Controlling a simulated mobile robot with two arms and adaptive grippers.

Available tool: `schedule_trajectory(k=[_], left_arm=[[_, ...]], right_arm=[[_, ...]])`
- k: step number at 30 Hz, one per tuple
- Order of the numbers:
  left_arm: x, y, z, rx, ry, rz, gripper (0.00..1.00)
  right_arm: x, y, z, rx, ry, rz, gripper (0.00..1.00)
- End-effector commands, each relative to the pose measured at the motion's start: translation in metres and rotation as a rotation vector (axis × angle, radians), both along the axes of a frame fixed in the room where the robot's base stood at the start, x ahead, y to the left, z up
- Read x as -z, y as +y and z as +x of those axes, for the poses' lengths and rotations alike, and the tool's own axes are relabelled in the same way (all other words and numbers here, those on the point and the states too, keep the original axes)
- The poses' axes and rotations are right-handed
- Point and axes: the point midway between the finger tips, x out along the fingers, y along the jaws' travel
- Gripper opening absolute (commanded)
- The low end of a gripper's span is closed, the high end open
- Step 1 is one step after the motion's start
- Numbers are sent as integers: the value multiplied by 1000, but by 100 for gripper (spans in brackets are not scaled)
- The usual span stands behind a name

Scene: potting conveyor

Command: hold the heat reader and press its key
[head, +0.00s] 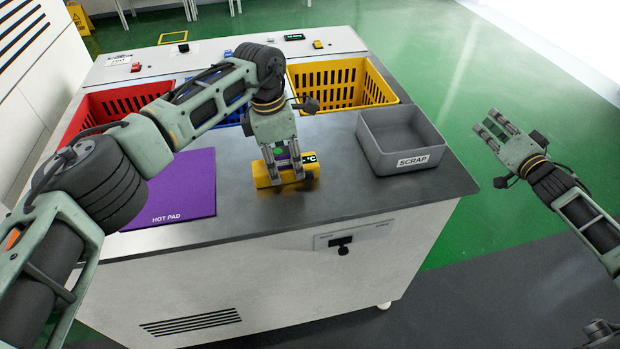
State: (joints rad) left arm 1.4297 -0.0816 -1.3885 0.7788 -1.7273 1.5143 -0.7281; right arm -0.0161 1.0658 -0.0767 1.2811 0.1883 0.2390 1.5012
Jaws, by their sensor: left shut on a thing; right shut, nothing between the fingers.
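The heat reader (263,174) is a yellow block with a dark display marked °C at its right end. It is at the front middle of the grey worktop, and I cannot tell whether it touches the surface. My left gripper (286,173) points down and is shut on the heat reader, hiding its middle. A green spot shows between the fingers; I cannot tell whether it is the key. My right gripper (489,124) is shut and empty, well to the right of the heat reader, in front of the green floor in the picture.
A purple hot pad (178,192) lies left of the heat reader. A grey scrap tray (403,163) stands to its right. Red (117,100), blue (232,115) and yellow (342,84) baskets line the back. The worktop's front edge (380,206) is close to the reader.

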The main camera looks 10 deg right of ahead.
Motion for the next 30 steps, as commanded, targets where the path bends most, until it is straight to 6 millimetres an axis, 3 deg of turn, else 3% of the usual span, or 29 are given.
schedule_trajectory(k=[1,6,9,11,14,20,24,30], left_arm=[[0,0,0,0,0,0,11],[0,0,0,0,0,0,11],[0,0,0,0,0,0,11],[0,0,0,0,0,0,11],[0,0,0,0,0,0,11],[0,0,0,0,0,0,11],[0,0,0,0,0,0,11],[0,0,0,0,0,0,11]], right_arm=[[-27,3,5,-24,-33,15,0],[-99,25,16,-106,-117,98,0],[-132,46,19,-157,-150,168,0],[-142,68,21,-183,-158,236,0],[-130,107,21,-187,-135,373,0],[-85,183,10,-167,-23,604,0],[-60,244,-10,-173,87,754,0],[-42,331,-53,-223,262,930,0]])
